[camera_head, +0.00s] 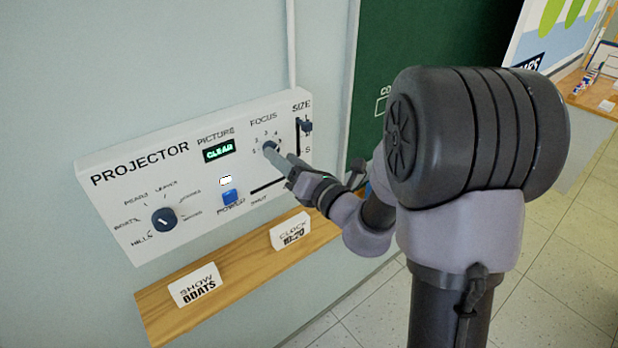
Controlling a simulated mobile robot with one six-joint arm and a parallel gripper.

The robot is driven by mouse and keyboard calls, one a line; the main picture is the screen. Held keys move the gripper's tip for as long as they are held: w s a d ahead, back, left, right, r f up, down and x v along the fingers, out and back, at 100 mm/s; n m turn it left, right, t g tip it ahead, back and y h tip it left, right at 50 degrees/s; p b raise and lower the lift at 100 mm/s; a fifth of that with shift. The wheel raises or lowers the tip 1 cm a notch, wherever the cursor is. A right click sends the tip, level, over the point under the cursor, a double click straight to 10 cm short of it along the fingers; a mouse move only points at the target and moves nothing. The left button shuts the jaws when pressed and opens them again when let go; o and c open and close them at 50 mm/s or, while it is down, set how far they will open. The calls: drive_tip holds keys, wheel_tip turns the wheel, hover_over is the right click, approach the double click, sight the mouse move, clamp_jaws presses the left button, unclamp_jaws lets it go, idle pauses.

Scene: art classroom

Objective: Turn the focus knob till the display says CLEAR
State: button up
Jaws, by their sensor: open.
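The white projector panel (110,222) is on the wall. Its small picture display (219,150) reads CLEAR in green letters. The focus knob (269,147) is at the panel's upper right, under the word FOCUS and a ring of numbers. My gripper (275,153) is open with its fingers at the focus knob, reaching in from the right. The fingers hide part of the knob and some of its numbers. I cannot tell whether they touch it.
A picture selector knob (164,220), a blue power button (229,196) and a size slider (306,126) are also on the panel. Below is a wooden shelf (240,268) with SHOW BOATS (195,285) and CLOCK 10:20 (290,231) cards. A green board (375,50) is on the right.

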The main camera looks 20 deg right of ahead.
drive_tip(key=b+v, duration=1.2)
drive_tip(key=v, duration=0.2)
drive_tip(key=shift+s, duration=0.2)
drive_tip(key=shift+d, duration=0.1)
